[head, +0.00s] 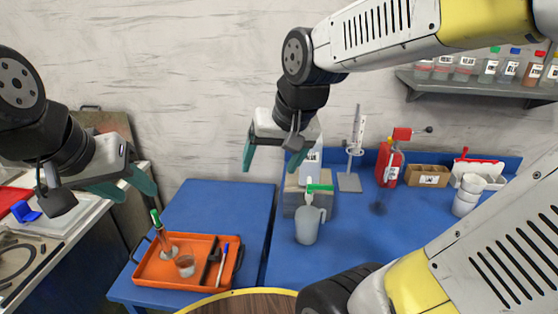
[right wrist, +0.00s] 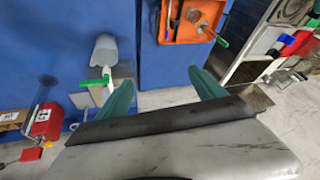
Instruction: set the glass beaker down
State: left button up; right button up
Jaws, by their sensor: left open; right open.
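The glass beaker (head: 185,265) looks like a small clear cup with a brownish tint. It stands in the orange tray (head: 152,277) on the left blue table; the tray also shows in the right wrist view (right wrist: 172,38). My left gripper (head: 141,197) is open and empty, above and to the left of the tray, apart from the beaker. My right gripper (head: 272,160) is open and empty, high above the gap between the blue tables. Its fingers frame bare space in the right wrist view (right wrist: 163,88).
The tray also holds a green-capped tube (head: 158,226), a dark tool (head: 209,268) and a blue-capped pen (head: 223,262). A grey jug (head: 307,228) stands on the right table. The left table's back is clear.

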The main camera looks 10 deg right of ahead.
jog(key=s+d+r+n+t, duration=0.1)
jog(key=s+d, duration=0.1)
jog(key=s, duration=0.3)
jog(key=shift+s+d+r, duration=0.25)
jog(key=shift+d+r, duration=0.1)
jog(key=shift+d, duration=0.05)
dwell(0.8)
